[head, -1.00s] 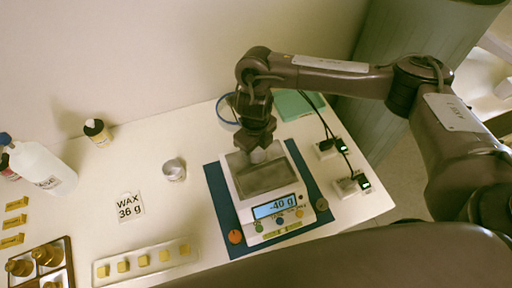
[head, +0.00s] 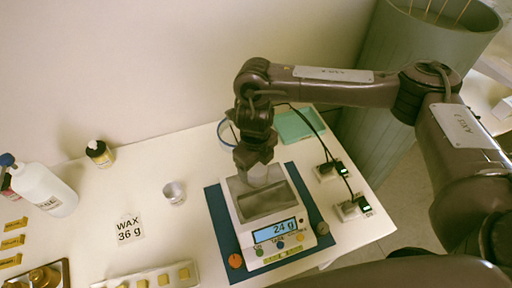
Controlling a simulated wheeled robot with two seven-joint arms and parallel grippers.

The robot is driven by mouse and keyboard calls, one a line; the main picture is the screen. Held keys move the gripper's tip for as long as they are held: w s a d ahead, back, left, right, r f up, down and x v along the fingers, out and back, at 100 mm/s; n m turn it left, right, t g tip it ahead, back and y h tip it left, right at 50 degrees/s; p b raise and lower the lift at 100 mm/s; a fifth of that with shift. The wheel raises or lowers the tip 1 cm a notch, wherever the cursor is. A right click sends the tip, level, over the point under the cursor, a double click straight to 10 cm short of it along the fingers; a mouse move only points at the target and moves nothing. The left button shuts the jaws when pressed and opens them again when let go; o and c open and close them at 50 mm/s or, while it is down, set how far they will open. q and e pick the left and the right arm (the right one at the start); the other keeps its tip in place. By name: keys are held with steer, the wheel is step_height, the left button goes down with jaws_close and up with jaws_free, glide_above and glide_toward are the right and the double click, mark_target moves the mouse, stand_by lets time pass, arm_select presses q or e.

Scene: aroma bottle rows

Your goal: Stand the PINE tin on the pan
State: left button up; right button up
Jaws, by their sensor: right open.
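The scale (head: 279,242) stands on a blue mat, and its display reads 24 g. Its grey pan (head: 265,203) is on top. My right gripper (head: 258,172) is open and points down over the back part of the pan. A pale, glassy or metallic shape shows between and below its fingers; it may be the PINE tin, but the fingers cover much of it and no label can be read. A small silver tin (head: 174,193) stands on the table left of the mat, its label not legible. My left gripper is not in view.
A WAX 36 g card (head: 129,229) lies left of the mat (head: 219,225). A white tray (head: 122,279) of wax cubes is in front. A white bottle (head: 43,192) and a black-capped bottle (head: 99,154) stand at left. Cabled plugs (head: 353,209) lie to the right.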

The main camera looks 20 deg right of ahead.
mark_target(256, 168)
step_height(256, 168, up, 8)
steer(key=shift+s+a+r, duration=0.1)
steer(key=shift+r, duration=0.05)
